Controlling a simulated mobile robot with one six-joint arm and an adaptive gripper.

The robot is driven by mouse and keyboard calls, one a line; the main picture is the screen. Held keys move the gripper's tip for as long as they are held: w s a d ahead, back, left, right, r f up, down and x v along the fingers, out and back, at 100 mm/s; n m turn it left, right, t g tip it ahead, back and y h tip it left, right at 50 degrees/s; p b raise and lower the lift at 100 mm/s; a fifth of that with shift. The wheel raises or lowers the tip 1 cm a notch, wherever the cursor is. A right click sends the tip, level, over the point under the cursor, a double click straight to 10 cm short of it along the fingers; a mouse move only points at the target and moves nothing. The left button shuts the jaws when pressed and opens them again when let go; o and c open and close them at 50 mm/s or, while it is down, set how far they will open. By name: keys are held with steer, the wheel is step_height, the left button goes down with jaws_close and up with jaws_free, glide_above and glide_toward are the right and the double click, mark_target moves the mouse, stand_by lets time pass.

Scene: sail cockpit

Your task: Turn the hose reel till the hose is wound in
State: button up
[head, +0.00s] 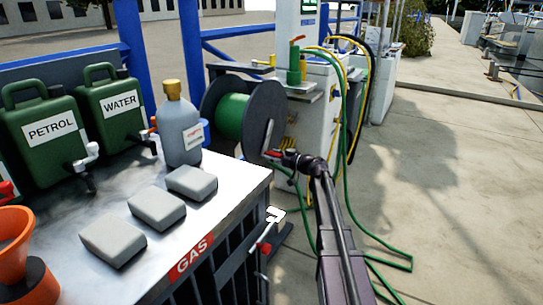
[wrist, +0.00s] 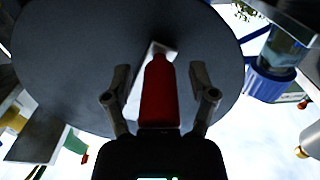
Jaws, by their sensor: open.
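The hose reel (head: 262,112) stands behind the worktop, with dark round flanges and green hose (head: 232,117) on its drum. Green hose (head: 395,257) also lies loose in a loop on the ground at the right. The reel's red crank handle (head: 271,153) is on the near flange, at the tip of my gripper (head: 284,157). In the wrist view the red handle (wrist: 160,98) stands between the two fingers of my gripper (wrist: 160,82), with gaps on both sides. The fingers are open. The pale crank arm (wrist: 148,58) shows behind the handle against the dark flange (wrist: 75,60).
A worktop (head: 75,205) at the left holds grey blocks (head: 157,208), a grey bottle (head: 182,130) and green cans (head: 110,108). A small red-handled lever (head: 262,245) sticks out from its front. A white pedestal (head: 318,100) with hoses stands behind the reel. The paving at right is largely clear.

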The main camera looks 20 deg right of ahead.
stand_by(0.3)
jaws_close()
steer(key=shift+a, duration=0.1)
